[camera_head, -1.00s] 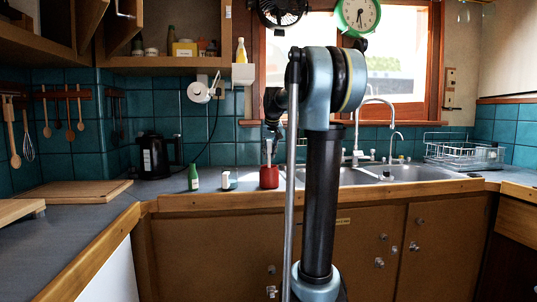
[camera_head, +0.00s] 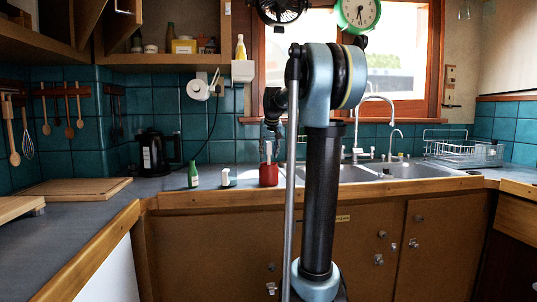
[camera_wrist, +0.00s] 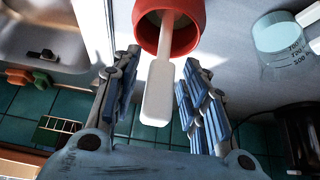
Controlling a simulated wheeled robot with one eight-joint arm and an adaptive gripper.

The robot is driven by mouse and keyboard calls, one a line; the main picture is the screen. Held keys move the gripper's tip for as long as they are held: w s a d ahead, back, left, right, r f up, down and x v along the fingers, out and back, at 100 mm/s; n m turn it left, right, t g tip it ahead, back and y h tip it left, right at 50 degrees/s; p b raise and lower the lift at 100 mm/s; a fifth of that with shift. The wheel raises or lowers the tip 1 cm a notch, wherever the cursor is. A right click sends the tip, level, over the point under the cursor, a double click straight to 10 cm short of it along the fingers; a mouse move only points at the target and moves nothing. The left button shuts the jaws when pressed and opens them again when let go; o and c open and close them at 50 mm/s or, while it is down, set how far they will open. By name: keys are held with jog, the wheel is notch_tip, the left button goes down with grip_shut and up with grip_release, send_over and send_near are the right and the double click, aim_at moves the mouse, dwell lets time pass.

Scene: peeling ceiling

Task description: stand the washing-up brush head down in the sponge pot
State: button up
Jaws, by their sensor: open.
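The red sponge pot (camera_head: 269,176) stands on the worktop left of the sink. It also shows at the top of the wrist view (camera_wrist: 196,38). The washing-up brush (camera_wrist: 158,92) has a pale handle that rises out of the pot's mouth toward the wrist camera. Its head is hidden, apparently inside the pot. In the head view the handle (camera_head: 268,150) shows above the pot, close to my gripper. My gripper (camera_wrist: 160,60) is open, with one finger on each side of the handle and visible gaps between. A sponge cannot be made out.
A green bottle (camera_head: 193,175) and a small pale container (camera_head: 228,179) stand left of the pot. A black kettle (camera_head: 152,153) is further left. The sink (camera_head: 390,170) is to the right, with a tap (camera_head: 378,100) and a wire dish rack (camera_head: 462,150).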

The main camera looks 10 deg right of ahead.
jog(key=shift+r, duration=0.3)
jog(key=v, duration=1.2)
jog(key=shift+r, duration=0.3)
jog(key=s+f+g, duration=0.3)
jog(key=s+f, duration=3.6)
jog(key=f, duration=0.4)
jog(key=shift+s+g, duration=0.35)
jog(key=shift+g, duration=0.05)
jog(key=shift+w+f, duration=0.2)
jog(key=shift+w, duration=0.3)
